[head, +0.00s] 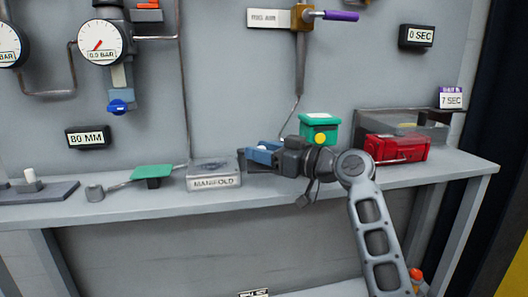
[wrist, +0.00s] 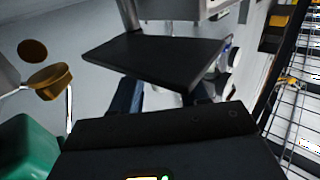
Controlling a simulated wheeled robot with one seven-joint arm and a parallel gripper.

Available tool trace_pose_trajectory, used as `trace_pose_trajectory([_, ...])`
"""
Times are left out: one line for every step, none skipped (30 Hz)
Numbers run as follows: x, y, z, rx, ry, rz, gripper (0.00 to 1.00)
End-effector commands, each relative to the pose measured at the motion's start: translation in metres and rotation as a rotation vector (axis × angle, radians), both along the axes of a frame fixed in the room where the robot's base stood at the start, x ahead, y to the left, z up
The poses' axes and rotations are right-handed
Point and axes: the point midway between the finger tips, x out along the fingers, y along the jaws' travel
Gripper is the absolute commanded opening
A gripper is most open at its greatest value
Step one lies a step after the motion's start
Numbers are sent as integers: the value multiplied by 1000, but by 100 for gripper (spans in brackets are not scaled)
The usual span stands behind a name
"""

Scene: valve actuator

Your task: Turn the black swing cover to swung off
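A flat black plate, which looks like the swing cover (wrist: 155,60), fills the upper middle of the wrist view, with a grey post at its upper left edge. It lies across the view of my fingers and hides their tips. My gripper (wrist: 162,97) has its two blue fingers apart, with pale surface visible between them. I cannot tell whether a finger touches the plate. In the head view my gripper (head: 262,152) is low over the shelf, just right of the grey manifold block (head: 214,175). There the cover is mostly hidden behind my gripper and cannot be made out clearly.
A green box (head: 320,128) with a yellow knob stands close behind my wrist. A red box (head: 398,149) is to its right. A green plate (head: 152,171) sits left of the manifold. Gauges and pipes are on the wall above. The shelf's front right is clear.

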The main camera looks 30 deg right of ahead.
Motion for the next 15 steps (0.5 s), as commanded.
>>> trace_pose_trajectory([0,0,-1,1,1,0,48])
trace_pose_trajectory([0,-1,-1,1,1,-1,48])
trace_pose_trajectory([-1,-1,-1,1,1,-1,48])
trace_pose_trajectory([-1,-1,-1,1,1,-1,48])
trace_pose_trajectory([-1,-1,-1,0,2,-1,48])
trace_pose_trajectory([-1,-1,-1,0,2,-1,48])
trace_pose_trajectory([-1,-1,-2,0,2,-2,48])
trace_pose_trajectory([-2,-2,-2,1,3,-2,48])
trace_pose_trajectory([-3,-3,-2,1,3,-2,48])
trace_pose_trajectory([-5,-4,-2,1,2,-3,48])
trace_pose_trajectory([-8,-5,-2,1,2,-3,48])
trace_pose_trajectory([-12,-7,-2,2,1,-4,48])
trace_pose_trajectory([-16,-8,-2,1,2,-3,48])
trace_pose_trajectory([-20,-10,-3,1,3,-3,48])
trace_pose_trajectory([-27,-13,-2,1,1,-4,48])
